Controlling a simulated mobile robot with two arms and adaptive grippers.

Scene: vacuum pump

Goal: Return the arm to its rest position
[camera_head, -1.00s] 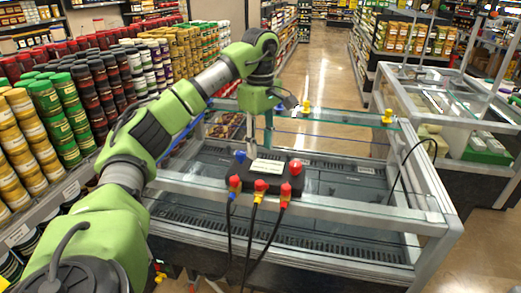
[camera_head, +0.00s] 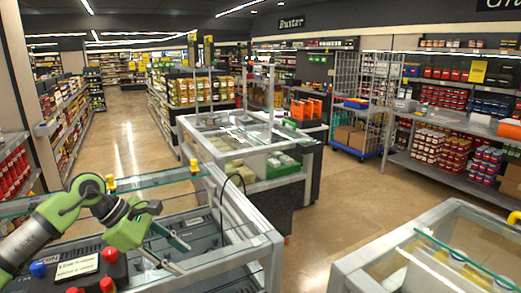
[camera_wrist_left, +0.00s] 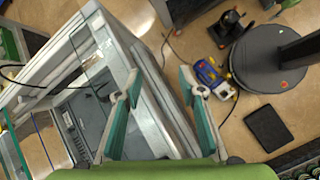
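My left arm comes in from the left in the head view, bent over the glass-topped case (camera_head: 222,240). My left gripper (camera_head: 180,256) is open and empty, with its two fingers apart, pointing right and down above the case. In the left wrist view the gripper (camera_wrist_left: 160,88) also shows spread teal fingers with nothing between them. The black pump box (camera_head: 88,268) with a white label and red and blue knobs sits at the lower left, beside the arm and apart from the gripper. My right gripper is not in view.
Another glass case (camera_head: 425,250) stands at the lower right, and one more (camera_head: 225,140) stands behind. A wire cage trolley (camera_head: 358,100) and stocked shelves line the right. Open floor (camera_head: 325,190) lies between. The left wrist view shows a blue and yellow device (camera_wrist_left: 212,75) on the floor.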

